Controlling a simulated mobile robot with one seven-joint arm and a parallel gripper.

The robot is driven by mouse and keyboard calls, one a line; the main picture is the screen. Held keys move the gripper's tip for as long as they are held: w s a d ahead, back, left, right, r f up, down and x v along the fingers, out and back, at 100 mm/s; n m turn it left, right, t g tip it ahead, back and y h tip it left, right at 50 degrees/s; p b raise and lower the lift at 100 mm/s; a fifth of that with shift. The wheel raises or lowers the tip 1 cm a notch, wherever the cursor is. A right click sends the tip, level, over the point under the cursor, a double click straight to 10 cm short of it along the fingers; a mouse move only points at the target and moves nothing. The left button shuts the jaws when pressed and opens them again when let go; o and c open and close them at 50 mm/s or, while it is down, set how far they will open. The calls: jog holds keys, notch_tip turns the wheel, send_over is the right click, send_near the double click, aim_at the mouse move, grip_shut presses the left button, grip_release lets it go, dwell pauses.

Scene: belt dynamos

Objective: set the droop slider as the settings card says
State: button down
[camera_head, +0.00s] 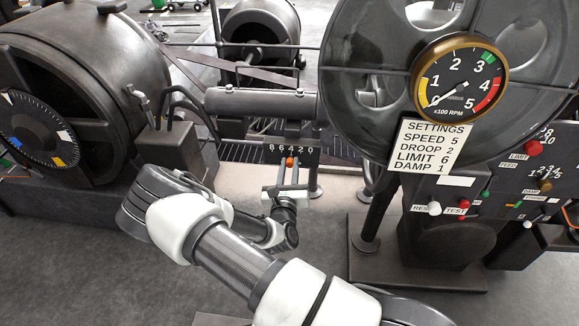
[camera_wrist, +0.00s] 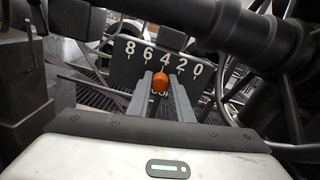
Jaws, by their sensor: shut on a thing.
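The settings card (camera_head: 430,146) hangs below the round gauge in the head view and reads speed 5, droop 2, limit 6, damp 1. The droop slider's dark scale plate (camera_head: 308,161) shows 8, 6, 4, 2, 0 from left to right; it also shows in the wrist view (camera_wrist: 122,71). Its orange knob (camera_head: 290,162) sits below the 4 mark, and in the wrist view the knob (camera_wrist: 160,83) also appears near 4. My gripper (camera_head: 288,188) is shut on the knob, with one grey finger on each side of it in the wrist view (camera_wrist: 161,90).
The RPM gauge (camera_head: 459,77) has its needle near 0. A panel with the RES and TEST buttons (camera_head: 435,208) and several knobs stands at right. A thick horizontal pipe (camera_head: 262,101) runs above the slider. A large dark drum (camera_head: 85,85) stands at left.

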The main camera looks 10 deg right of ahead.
aim_at(301, 156)
jog(key=d+p, duration=0.1)
jog(key=s+d+p, duration=0.1)
jog(key=shift+d+r+p, duration=0.15)
jog(key=shift+d+p, duration=0.15)
jog(key=shift+d, duration=0.1)
jog(key=c, duration=1.6)
grip_release()
jog(key=shift+o, duration=0.2)
jog(key=p+v, duration=0.2)
jog(key=v, duration=1.5)
jog(key=shift+s+a+p, duration=0.15)
jog(key=shift+s+p, duration=0.05)
jog(key=shift+p, duration=0.2)
